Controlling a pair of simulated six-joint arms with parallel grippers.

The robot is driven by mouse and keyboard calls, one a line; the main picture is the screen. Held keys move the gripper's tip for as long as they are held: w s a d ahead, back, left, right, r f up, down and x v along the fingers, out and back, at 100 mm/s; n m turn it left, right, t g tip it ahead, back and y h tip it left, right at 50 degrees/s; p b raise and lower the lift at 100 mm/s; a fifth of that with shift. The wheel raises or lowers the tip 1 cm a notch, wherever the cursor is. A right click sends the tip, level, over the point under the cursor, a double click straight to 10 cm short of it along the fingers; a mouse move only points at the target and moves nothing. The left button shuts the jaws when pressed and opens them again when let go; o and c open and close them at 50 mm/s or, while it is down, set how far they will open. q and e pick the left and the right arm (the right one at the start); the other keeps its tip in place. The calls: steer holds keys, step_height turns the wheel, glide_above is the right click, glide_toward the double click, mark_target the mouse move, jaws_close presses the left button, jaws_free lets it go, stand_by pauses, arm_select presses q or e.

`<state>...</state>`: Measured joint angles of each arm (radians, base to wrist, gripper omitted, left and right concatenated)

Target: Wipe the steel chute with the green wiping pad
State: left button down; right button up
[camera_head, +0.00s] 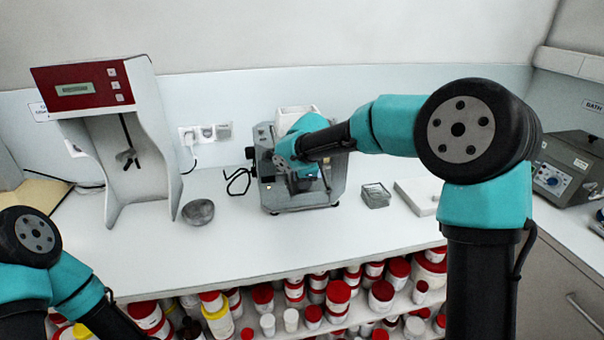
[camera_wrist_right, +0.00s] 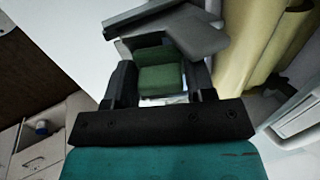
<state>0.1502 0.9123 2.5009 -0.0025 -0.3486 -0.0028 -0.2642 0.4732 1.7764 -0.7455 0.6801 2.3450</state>
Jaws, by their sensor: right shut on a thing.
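My right gripper (camera_head: 303,182) is at the front of the mill (camera_head: 330,190) in the middle of the bench. In the right wrist view, the gripper (camera_wrist_right: 162,82) is shut on the green wiping pad (camera_wrist_right: 160,78), which sits between its two dark fingers. A grey metal piece (camera_wrist_right: 185,38), which looks like the steel chute, lies right at the pad's far side. I cannot tell whether the pad touches it. In the head view my right arm and gripper hide the pad and most of the mill's front. My left arm is at the lower left, its gripper out of the picture.
A red-topped stand (camera_head: 92,88) and a grey bowl (camera_head: 198,212) are left of the mill. A small clear dish (camera_head: 375,195) and a white slab (camera_head: 418,195) are to its right. The front bench top is clear, with several red-lidded jars (camera_head: 381,292) below.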

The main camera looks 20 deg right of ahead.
steer(key=shift+s+f, duration=0.45)
steer(key=shift+s, duration=0.3)
step_height(320, 180, up, 8)
steer(key=s, duration=0.1)
steer(key=shift+f, duration=0.15)
stand_by(0.5)
steer(key=shift+s, duration=0.1)
steer(key=d+n, duration=0.1)
steer(key=n, duration=0.5)
steer(key=w+d+r+n, duration=0.1)
steer(key=n, duration=0.5)
steer(key=d+r+n, duration=0.1)
steer(key=d+n, duration=0.1)
steer(key=n, duration=0.4)
steer(key=shift+w+r, duration=0.2)
steer(key=shift+w, duration=0.05)
